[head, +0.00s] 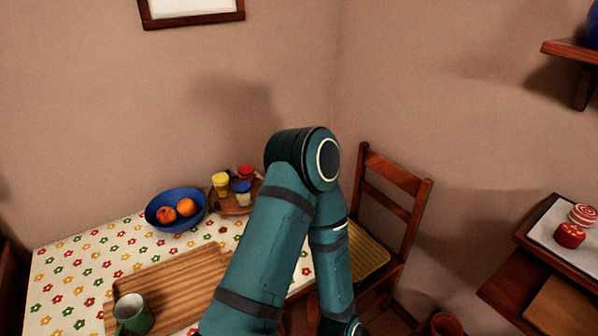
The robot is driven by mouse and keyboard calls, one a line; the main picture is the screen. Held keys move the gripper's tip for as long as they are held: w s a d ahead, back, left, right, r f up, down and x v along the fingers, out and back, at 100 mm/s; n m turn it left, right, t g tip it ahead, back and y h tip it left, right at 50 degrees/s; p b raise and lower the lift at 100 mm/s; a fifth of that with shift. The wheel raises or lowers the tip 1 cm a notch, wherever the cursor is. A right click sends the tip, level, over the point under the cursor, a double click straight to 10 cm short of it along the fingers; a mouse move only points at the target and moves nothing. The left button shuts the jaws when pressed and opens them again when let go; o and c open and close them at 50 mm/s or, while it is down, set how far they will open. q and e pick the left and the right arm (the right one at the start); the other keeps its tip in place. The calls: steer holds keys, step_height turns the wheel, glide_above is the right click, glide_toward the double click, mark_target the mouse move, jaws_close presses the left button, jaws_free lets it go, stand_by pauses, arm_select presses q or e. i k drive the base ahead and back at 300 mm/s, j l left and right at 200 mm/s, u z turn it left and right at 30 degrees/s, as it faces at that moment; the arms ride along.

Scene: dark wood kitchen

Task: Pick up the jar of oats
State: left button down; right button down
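I cannot make out a jar marked as oats. Three small jars stand close together on a round wooden board (230,209) at the back of the table: one with a yellow lid (221,179), one with a red lid (246,172) and one with a blue lid (242,187). Their contents are too small to tell. One of my teal arms rises from the bottom middle, bends at the elbow and drops to the right, hiding part of the table. Neither gripper is in view.
A blue bowl (163,222) of fruit, a ribbed wooden board (180,282) and a green mug (133,315) occupy the flowered table (65,270). A wooden chair (398,195) stands behind my arm. A side surface with a white tray (550,237) is at right.

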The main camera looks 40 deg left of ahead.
mark_target(242, 189)
steer(key=u, duration=1.75)
steer(key=i+l+z, duration=0.15)
steer(key=k+j, duration=0.05)
